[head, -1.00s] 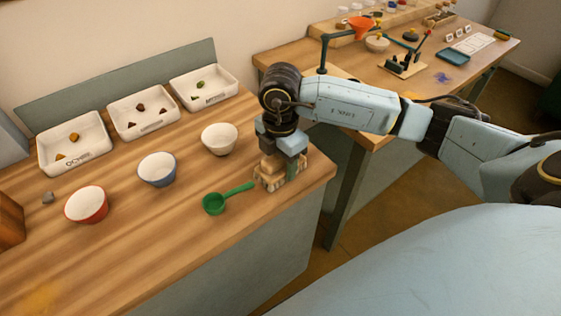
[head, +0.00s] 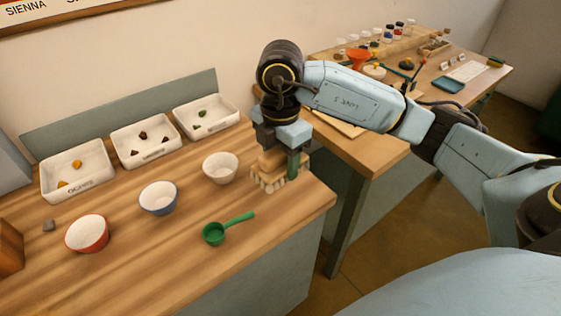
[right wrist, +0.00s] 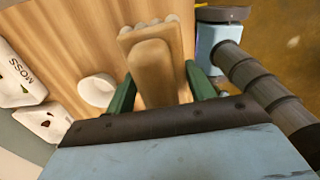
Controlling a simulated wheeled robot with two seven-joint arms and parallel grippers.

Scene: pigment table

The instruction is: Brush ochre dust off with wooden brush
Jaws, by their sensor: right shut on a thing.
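The wooden brush (head: 270,165) has a tan wooden body and pale bristle tufts on its lower edge. My right gripper (head: 280,158) is shut on it, near the right end of the left table (head: 140,275). The bristles point down; I cannot tell whether they touch the tabletop. In the right wrist view, the brush (right wrist: 155,65) lies between my two green fingers (right wrist: 160,90). The ochre tray (head: 78,190) stands at the left with yellow lumps in it. No ochre dust shows on the tabletop now. My left gripper is out of view.
A white bowl (head: 220,168) stands just left of the brush, and a green scoop (head: 214,233) lies in front. Two more trays stand behind. Another table is at right.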

